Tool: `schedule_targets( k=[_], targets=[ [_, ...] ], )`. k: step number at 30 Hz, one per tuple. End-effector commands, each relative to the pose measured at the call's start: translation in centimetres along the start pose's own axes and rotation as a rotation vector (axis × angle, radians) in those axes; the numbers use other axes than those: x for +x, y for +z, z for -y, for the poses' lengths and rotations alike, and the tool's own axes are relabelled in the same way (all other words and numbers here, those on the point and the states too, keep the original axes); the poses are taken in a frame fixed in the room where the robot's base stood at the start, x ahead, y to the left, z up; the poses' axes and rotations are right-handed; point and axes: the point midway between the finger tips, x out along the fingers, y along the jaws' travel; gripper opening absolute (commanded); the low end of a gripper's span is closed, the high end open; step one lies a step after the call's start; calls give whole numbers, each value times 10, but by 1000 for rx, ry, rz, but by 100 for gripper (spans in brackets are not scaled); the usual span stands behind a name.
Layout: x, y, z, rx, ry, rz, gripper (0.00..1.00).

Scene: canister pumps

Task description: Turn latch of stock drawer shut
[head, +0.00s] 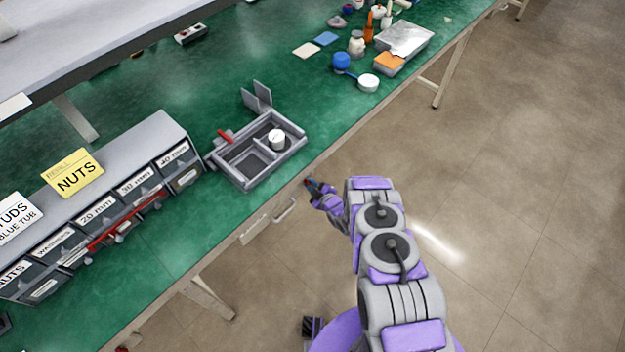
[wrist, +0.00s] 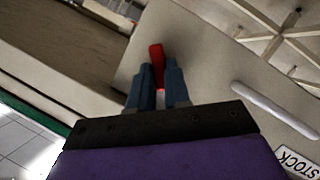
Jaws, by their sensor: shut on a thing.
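The stock drawer (wrist: 215,75) is a pale front under the bench, with a white bar handle (wrist: 275,108) and a partly cut-off STOCK label (wrist: 298,160) in the wrist view. Its handle also shows in the head view (head: 286,210). A red latch (wrist: 156,55) stands up at the drawer front, its far end showing beyond my fingers. My gripper (wrist: 160,82) is shut on the latch, one dark blue finger on each side. In the head view my gripper (head: 313,185) is at the bench's front edge, right of the handle. The latch's base is largely hidden by the fingers.
A grey divided tray (head: 250,172) with a white round piece sits on the green bench just above. A labelled bin rack (head: 110,190) with a red bar stands left. Bottles and a metal box (head: 404,38) are farther back. The floor at right is clear.

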Motion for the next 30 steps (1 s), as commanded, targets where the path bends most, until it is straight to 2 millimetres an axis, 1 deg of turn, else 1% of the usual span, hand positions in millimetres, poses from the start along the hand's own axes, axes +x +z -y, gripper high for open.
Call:
schedule_targets(
  k=[1, 18, 24, 30],
  targets=[
    [-1, -2, 5, -39, 8, -1, 0],
    [4, 4, 14, -532, 215, -6, 0],
    [4, 5, 16, -672, 273, -5, 0],
    [4, 6, 17, -769, 309, -5, 0]
  ],
)
